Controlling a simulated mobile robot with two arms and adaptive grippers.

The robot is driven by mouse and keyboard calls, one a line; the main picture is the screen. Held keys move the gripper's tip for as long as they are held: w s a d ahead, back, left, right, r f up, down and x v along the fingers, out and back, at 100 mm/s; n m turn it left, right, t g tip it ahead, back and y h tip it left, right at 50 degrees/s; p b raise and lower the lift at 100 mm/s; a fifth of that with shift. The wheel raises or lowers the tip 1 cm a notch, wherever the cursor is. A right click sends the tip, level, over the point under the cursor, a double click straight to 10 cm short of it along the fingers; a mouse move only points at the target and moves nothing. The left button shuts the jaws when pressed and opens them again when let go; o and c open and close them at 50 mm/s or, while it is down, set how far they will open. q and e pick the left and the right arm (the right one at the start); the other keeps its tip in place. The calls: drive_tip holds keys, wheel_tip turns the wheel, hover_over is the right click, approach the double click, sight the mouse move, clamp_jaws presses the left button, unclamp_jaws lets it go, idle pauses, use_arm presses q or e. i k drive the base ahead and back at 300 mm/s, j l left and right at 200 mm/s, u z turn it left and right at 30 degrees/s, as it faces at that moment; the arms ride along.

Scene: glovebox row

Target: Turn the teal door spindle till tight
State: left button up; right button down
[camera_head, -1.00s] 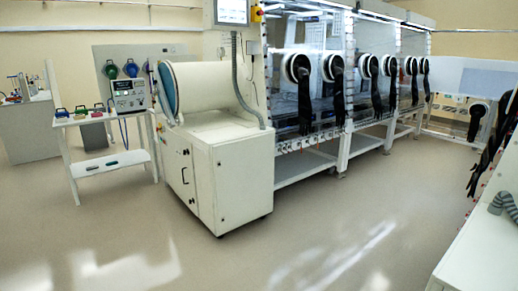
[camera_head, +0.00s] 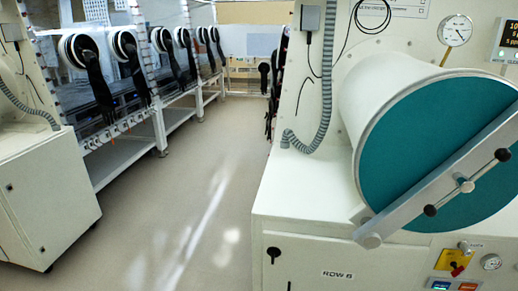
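A large round teal door (camera_head: 415,145) closes the near end of a white cylindrical chamber (camera_head: 375,85) at the right of the head view. A grey bar (camera_head: 420,195) crosses the door at a slant. At the bar's middle is the spindle (camera_head: 466,185), a metal hub with a thin cross handle that ends in dark knobs, one at lower left and one at upper right. How tight the spindle is cannot be told. Neither of my grippers shows in the view.
A gauge (camera_head: 457,30) is above. A glovebox row (camera_head: 130,90) lines the left. The aisle floor (camera_head: 190,215) between is clear.

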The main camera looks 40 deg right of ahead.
sight(464, 185)
drive_tip(key=z, duration=2.6)
